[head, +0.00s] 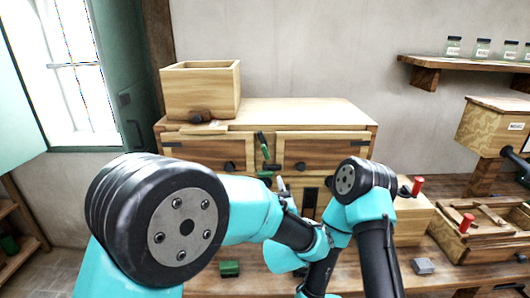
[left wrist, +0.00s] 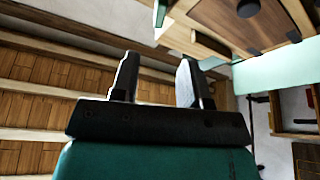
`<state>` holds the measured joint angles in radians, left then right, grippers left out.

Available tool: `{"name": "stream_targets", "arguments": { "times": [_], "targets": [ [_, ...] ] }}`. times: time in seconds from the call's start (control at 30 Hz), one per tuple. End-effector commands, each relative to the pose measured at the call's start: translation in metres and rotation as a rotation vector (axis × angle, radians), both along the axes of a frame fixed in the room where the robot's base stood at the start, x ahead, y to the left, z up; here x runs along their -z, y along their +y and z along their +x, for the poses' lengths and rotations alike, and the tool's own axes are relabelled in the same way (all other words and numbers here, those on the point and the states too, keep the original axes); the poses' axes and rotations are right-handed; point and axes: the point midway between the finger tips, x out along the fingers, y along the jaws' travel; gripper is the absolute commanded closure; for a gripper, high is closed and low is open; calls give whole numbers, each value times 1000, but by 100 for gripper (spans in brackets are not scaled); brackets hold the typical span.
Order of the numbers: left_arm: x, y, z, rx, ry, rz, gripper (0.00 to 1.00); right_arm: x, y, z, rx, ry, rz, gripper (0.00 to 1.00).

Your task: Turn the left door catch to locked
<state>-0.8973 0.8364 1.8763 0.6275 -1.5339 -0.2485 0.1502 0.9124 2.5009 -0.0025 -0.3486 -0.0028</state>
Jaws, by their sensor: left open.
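The wooden cabinet has a left door (head: 200,152) and a right door (head: 325,150), both looking closed, each with a dark knob. Between them a narrow green and black catch (head: 264,150) stands nearly upright, its top leaning slightly left. More green and black parts show just below it; I cannot tell whether they belong to it. My left gripper (head: 283,186) shows only in part, below the catch and apart from it. In the left wrist view its two fingers (left wrist: 158,78) are apart with nothing between them. A dark knob (left wrist: 248,8) shows beyond them. My right gripper is hidden.
An open wooden box (head: 200,82) sits on the cabinet top. A green block (head: 229,268) and a grey block (head: 423,267) lie on the bench. Red-handled pieces (head: 417,186) stand at the right. My arms cover the cabinet's lower front.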

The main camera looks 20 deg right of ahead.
Motion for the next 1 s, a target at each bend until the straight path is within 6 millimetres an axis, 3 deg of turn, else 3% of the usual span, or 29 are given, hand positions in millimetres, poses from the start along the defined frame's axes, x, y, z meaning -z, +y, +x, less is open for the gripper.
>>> {"name": "stream_targets", "arguments": {
  "times": [0.6, 0.8, 1.0],
  "targets": [
    [-38, -10, 98, -2, 0, -1, 58, 0, 0, 0, 0, 0, 0, 39],
    [-45, -13, 118, -1, 0, 1, 58, 0, 0, 0, 0, 0, 0, 39],
    [-47, -14, 122, 0, 1, 1, 58, 0, 0, 0, 0, 0, 0, 39]
  ]
}}
